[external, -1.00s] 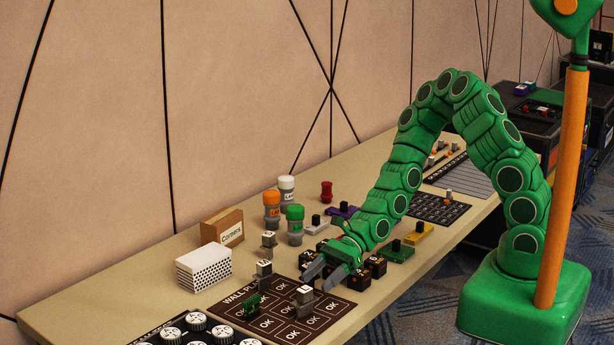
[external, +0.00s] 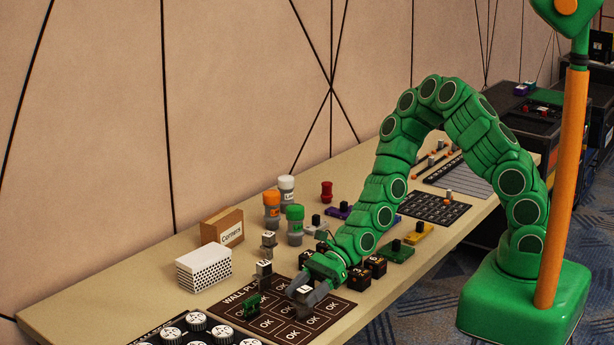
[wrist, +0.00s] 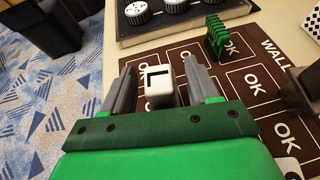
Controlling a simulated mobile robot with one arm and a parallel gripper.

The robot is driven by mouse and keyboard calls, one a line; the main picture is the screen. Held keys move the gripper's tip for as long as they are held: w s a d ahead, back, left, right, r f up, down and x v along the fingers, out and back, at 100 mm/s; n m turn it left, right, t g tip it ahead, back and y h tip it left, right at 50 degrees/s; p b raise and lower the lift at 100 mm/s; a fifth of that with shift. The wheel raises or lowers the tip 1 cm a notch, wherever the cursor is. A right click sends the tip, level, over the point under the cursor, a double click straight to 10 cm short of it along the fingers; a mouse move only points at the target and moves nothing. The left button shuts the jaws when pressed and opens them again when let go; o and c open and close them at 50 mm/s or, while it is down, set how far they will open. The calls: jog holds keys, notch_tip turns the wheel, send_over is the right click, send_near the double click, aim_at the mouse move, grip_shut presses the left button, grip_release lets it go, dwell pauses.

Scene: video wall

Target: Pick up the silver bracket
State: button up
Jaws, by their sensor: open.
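A silver bracket (wrist: 160,85), a small pale block with a black angular mark on top, stands on the dark "WALL" mat (wrist: 225,75). In the wrist view my gripper (wrist: 157,66) is open, with one grey finger on each side of it. I cannot tell whether either finger touches it. In the external view my gripper (external: 308,297) reaches down over the mat and the bracket (external: 304,290) shows between the fingers, partly hidden.
A green comb-like piece (external: 252,307) stands on the mat nearby. A white perforated box (external: 204,268), a "Corners" box (external: 222,227) and a panel of knobs (external: 196,322) lie left. Dark cubes (external: 359,279) are close right of my gripper.

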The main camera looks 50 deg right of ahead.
grip_shut()
dwell(0.3)
jog(key=shift+r, duration=0.1)
jog(key=shift+w+r, duration=0.1)
jog(key=shift+r, duration=4.8)
